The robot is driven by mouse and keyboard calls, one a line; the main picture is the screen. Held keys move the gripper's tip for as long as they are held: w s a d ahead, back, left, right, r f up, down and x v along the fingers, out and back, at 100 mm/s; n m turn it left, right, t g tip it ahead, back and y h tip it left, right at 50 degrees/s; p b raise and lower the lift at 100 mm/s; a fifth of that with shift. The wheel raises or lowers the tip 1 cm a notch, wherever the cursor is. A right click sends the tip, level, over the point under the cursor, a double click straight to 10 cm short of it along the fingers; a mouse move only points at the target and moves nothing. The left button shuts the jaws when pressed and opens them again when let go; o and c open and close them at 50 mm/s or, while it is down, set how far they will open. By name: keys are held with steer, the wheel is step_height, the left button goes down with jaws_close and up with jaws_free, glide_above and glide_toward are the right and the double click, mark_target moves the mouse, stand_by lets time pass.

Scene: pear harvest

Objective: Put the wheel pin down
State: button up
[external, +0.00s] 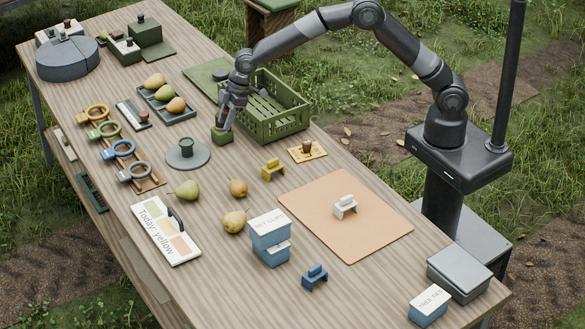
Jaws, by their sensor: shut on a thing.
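My gripper (221,126) points down beside the left end of the green crate and is shut on a small dark green block, which I take to be the wheel pin (223,137). The fingers hide its upper part. The block is at or just above the wooden table (330,165); I cannot tell whether it touches. A round grey wheel (68,60), with a segment set apart, lies at the far left end of the table.
The green slatted crate (282,120) stands close right of my gripper. A tray of pears (166,103) lies to its left. A yellow clip (272,169) and loose pears (238,188) lie nearer. An orange mat (372,228) holds a white clip.

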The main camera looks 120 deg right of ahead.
steer(key=w+a+f, duration=0.1)
steer(key=w+f, duration=0.1)
steer(key=w, duration=0.1)
steer(key=w+a+f, duration=0.2)
steer(key=w, duration=0.1)
steer(key=w+a+f, duration=0.2)
steer(key=w+f, duration=0.1)
steer(key=shift+w+a, duration=0.1)
steer(key=shift+f, duration=2)
steer(key=shift+f, duration=0.15)
steer(key=o, duration=1)
